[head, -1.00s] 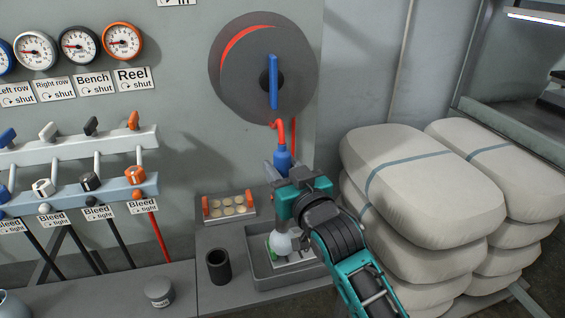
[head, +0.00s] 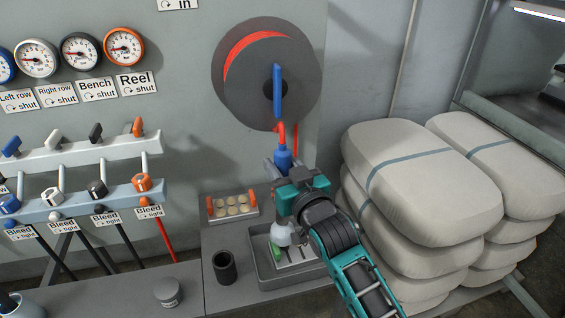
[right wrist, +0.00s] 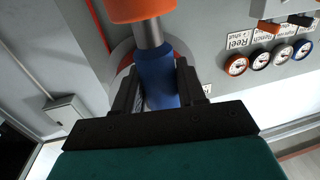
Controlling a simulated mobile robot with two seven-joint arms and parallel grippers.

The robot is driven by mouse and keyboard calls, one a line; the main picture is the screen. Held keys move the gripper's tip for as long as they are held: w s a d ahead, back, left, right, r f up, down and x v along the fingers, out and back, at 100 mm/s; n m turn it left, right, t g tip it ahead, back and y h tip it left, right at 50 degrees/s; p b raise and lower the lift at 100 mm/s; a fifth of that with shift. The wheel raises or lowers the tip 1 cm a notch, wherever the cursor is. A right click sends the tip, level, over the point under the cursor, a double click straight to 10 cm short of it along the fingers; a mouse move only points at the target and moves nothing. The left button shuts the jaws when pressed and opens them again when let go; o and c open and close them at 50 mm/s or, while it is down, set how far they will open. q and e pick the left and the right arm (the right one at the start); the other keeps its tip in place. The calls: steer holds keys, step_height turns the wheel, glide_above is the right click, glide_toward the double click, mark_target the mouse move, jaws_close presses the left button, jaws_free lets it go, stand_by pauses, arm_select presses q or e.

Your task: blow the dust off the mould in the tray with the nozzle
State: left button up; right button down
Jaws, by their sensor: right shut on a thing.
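My right gripper (head: 298,185) is shut on the blue nozzle (head: 283,159), whose hose end points up toward the reel. The nozzle's blue body also shows between the fingers in the right wrist view (right wrist: 157,78). The grey tray (head: 263,280) is on the bench below. The pale metal mould (head: 297,255) lies in it, partly hidden by my arm. A pale rounded shape (head: 281,236) is below the gripper, over the mould's back left part; I cannot tell whether it is a puff of air. A green patch (head: 276,249) shows beside it. Dust cannot be made out. My left gripper is not in view.
A grey hose reel (head: 240,85) with a blue lever (head: 277,92) is on the wall. A small tray of round pieces (head: 233,216), a dark cup (head: 224,268) and a lidded tin (head: 168,292) are left of the tray. Stacked sacks (head: 410,180) stand close on the right.

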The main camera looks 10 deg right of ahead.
steer(key=shift+f, duration=0.2)
steer(key=shift+f+b, duration=1.25)
steer(key=shift+b, duration=0.1)
steer(key=shift+d+r, duration=0.1)
steer(key=shift+d, duration=0.35)
steer(key=d, duration=0.6)
steer(key=shift+w+d+p, duration=0.3)
steer(key=shift+d+p, duration=0.05)
steer(key=shift+d, duration=0.15)
stand_by(0.4)
